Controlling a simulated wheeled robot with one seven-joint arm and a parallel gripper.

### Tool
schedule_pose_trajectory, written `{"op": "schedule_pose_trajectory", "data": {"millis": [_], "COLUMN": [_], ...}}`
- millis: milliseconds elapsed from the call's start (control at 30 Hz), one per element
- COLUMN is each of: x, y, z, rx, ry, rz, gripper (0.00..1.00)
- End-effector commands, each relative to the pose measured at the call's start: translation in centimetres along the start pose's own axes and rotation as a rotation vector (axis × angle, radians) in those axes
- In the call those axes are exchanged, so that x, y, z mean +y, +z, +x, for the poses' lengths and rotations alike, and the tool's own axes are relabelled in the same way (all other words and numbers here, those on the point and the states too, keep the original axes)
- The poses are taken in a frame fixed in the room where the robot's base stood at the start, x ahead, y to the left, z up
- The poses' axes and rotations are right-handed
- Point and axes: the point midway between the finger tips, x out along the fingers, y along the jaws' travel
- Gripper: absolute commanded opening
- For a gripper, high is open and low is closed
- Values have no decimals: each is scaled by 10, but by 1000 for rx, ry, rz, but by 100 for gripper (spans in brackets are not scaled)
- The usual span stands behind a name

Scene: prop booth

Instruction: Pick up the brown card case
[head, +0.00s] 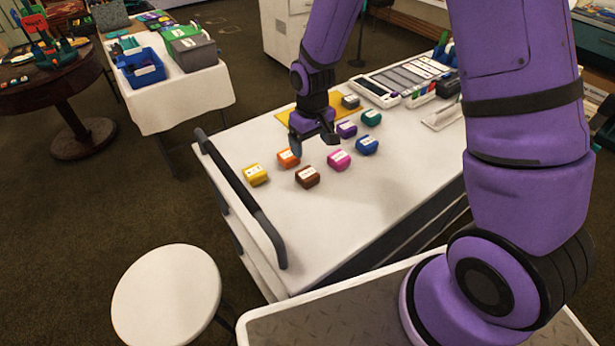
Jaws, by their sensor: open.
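The brown card case (307,177) lies on the white cart top, with a small white label on its upper face. My gripper (314,146) is open and empty, pointing down above the cart, a little above and behind the brown case in the picture. An orange case (288,158) is just up and left of the brown one, partly close to my gripper's left finger. A pink case (339,160) is to the right of the brown one. I cannot tell the exact height of my fingertips.
A yellow case (256,174) sits left, and purple (346,129), blue (366,145), green (371,117) and dark (350,101) cases sit behind. A black handle (240,200) edges the cart (345,215). Its front top is clear. A round stool (166,296) stands in front.

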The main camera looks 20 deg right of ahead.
Motion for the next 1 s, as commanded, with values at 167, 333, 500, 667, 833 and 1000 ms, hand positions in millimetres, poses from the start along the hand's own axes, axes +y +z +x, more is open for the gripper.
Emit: {"op": "schedule_pose_trajectory", "data": {"millis": [167,333,500,667,833,1000], "x": [-2,-2,-2,-3,-6,-10], "y": [-1,0,-1,-1,-1,-2], "z": [16,39,58,65,80,103], "rx": [-8,-10,-7,-6,-8,-9], "ry": [-2,-2,-2,-2,-2,-2], "rz": [-6,-6,-5,-5,-6,-6], "gripper": [85,85,85,85,85,85]}}
